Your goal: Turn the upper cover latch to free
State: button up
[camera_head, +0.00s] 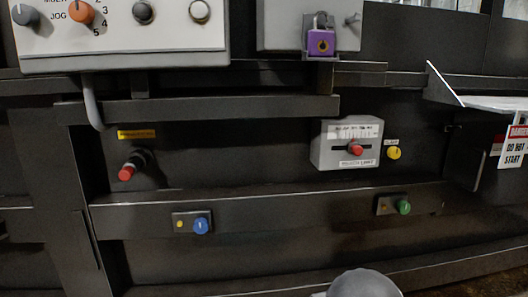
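No readable label marks the upper cover latch, so I cannot tell which part it is. A red-tipped black handle (135,166) sticks out at a tilt at the left of the dark panel, under a yellow label (136,134). A blue knob (200,226) sits on a small dark plate at lower left, beside a small yellow dot. A green knob (403,207) sits on a similar plate at lower right. My gripper is not in view.
A control box (130,40) with several knobs is at upper left. A purple padlock (320,43) hangs on a grey box at top centre. A yellow button (394,153) is right of the slotted box. A danger tag (515,146) hangs at the right edge. Horizontal rails cross the panel.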

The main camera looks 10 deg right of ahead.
aim_at(454, 130)
jog(key=z, duration=1.45)
jog(key=k, duration=0.6)
jog(key=z, duration=0.8)
jog(key=i, duration=0.7)
jog(key=z, duration=0.55)
jog(key=i, duration=0.65)
jog(key=u, duration=0.2)
